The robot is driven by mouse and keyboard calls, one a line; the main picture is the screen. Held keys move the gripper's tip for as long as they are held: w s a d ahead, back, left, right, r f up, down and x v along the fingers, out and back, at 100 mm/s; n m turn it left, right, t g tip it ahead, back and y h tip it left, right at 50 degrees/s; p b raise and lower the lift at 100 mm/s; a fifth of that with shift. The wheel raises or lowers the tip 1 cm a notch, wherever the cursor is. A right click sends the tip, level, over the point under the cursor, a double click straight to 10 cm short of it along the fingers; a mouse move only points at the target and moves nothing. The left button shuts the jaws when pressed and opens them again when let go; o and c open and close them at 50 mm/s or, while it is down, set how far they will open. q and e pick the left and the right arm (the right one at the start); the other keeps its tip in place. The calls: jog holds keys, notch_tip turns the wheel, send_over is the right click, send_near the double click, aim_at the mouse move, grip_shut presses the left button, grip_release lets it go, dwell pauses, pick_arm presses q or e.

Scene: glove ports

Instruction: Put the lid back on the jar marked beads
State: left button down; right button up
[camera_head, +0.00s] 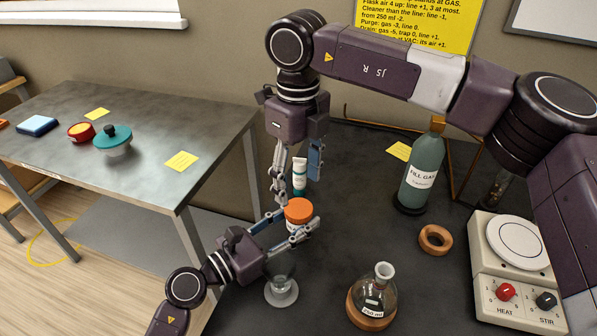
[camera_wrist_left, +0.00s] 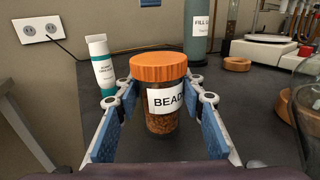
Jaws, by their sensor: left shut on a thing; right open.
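The jar marked beads (camera_wrist_left: 164,112) stands upright with brown contents and a white label. An orange lid (camera_wrist_left: 160,67) sits level on top of it in the left wrist view; I cannot tell if it is screwed tight. The lid also shows in the head view (camera_head: 298,209). My left gripper (camera_head: 299,222) is shut on the jar, one finger on each side of the body below the lid. My right gripper (camera_head: 297,182) is open above and just behind the lid, fingers pointing down, apparently empty. Much of the jar is hidden by the left gripper in the head view.
A white and teal tube (camera_head: 299,172) stands close behind the jar. A round flask (camera_head: 372,294), a cork ring (camera_head: 435,239), a green gas bottle (camera_head: 421,170) and a hotplate (camera_head: 515,270) are to the right. A small glass piece (camera_head: 282,291) stands in front.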

aim_at(299, 208)
jog(key=n, duration=0.5)
jog(key=shift+r+n, duration=0.2)
jog(key=shift+n, duration=0.1)
jog(key=n, duration=0.3)
jog(key=shift+r, duration=0.1)
jog(key=n, duration=0.7)
jog(key=shift+r+n, duration=0.15)
jog(key=shift+n, duration=0.15)
jog(key=n, duration=0.7)
jog(key=shift+r, duration=0.2)
jog(key=n, duration=0.5)
jog(key=shift+r, duration=0.1)
jog(key=n, duration=0.3)
jog(key=shift+r+n, duration=0.1)
jog(key=shift+n, duration=0.2)
jog(key=shift+f, duration=4)
